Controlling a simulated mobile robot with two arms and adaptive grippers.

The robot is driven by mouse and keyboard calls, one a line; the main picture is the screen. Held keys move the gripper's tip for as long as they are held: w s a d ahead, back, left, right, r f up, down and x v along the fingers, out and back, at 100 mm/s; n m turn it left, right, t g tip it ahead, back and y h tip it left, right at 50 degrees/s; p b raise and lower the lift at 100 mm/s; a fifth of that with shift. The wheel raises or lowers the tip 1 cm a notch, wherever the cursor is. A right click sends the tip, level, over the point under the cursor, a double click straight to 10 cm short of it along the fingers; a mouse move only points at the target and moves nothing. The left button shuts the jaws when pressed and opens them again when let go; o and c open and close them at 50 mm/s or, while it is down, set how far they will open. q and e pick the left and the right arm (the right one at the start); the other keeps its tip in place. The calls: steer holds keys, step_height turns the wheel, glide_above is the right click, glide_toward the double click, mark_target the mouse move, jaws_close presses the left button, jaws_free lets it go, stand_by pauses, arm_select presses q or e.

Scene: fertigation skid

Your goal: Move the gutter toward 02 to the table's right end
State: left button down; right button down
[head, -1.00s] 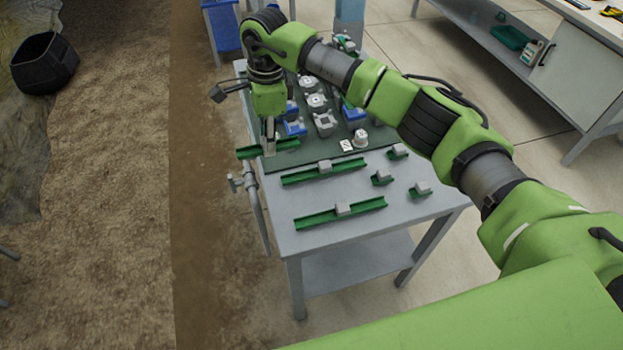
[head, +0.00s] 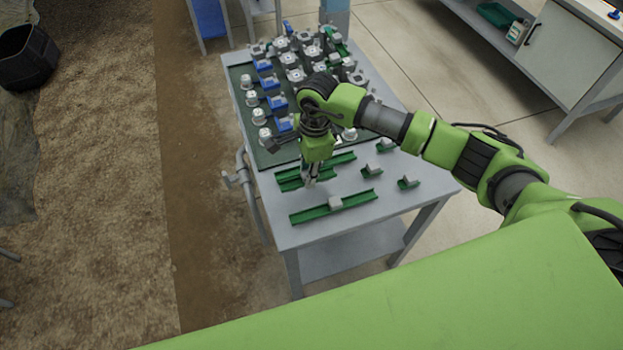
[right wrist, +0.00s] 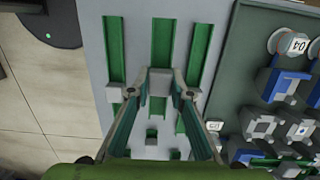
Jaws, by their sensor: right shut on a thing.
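My right gripper (head: 312,182) points down over the table's near part, shut on the grey block (right wrist: 158,82) of a green gutter (head: 288,184). In the right wrist view this gutter (right wrist: 161,40) is the middle of three long ones, between the fingertips. In the head view it lies between a nearer gutter (head: 336,206) and a farther one (head: 340,160), partly hidden by the gripper. I cannot tell whether it touches the grey table (head: 300,235). No 02 label is readable. My left gripper is not in view.
Several short green gutter pieces with grey blocks, one at the right (head: 408,182), lie on the table. Behind, a dark green mat (head: 240,100) holds crowded blue and grey parts.

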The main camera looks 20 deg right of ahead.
steer(key=shift+s+d+f, duration=0.15)
steer(key=shift+d+f, duration=0.05)
steer(key=f, duration=0.3)
steer(key=shift+s+d+f+p, duration=0.15)
steer(key=shift+s+p, duration=0.05)
steer(key=shift+p, duration=0.2)
steer(key=shift+f, duration=0.2)
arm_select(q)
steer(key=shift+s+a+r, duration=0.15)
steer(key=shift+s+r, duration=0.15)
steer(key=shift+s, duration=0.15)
arm_select(e)
steer(key=shift+f, duration=0.1)
steer(key=c, duration=1.8)
jaws_free()
steer(key=shift+c, duration=0.2)
